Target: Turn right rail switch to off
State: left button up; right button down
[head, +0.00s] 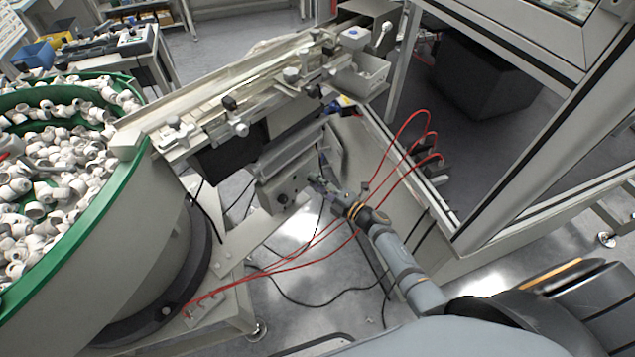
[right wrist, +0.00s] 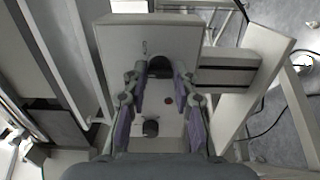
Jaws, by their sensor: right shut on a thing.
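The grey rail control box (head: 272,190) sits under the linear rail, and its front fills the middle of the right wrist view (right wrist: 118,42). In that view two black knobs show on its face, an upper knob (right wrist: 158,66) and a lower knob (right wrist: 150,128), with a small red spot (right wrist: 168,101) between them. My right gripper (head: 314,180) is at the box face. In the right wrist view its fingertips (right wrist: 160,70) are on either side of the upper knob and shut on it. The knob's exact turn angle is hard to tell. My left gripper is not in view.
A green-rimmed bowl feeder (head: 105,205) full of white caps stands at left. The rail assembly (head: 240,100) lies above the box. Red cables (head: 300,262) run across below my right arm. A framed glass enclosure (head: 520,160) stands at right.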

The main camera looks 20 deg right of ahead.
jog(key=c, duration=1.1)
grip_release()
jog(key=shift+o, duration=0.2)
jog(key=v, duration=1.2)
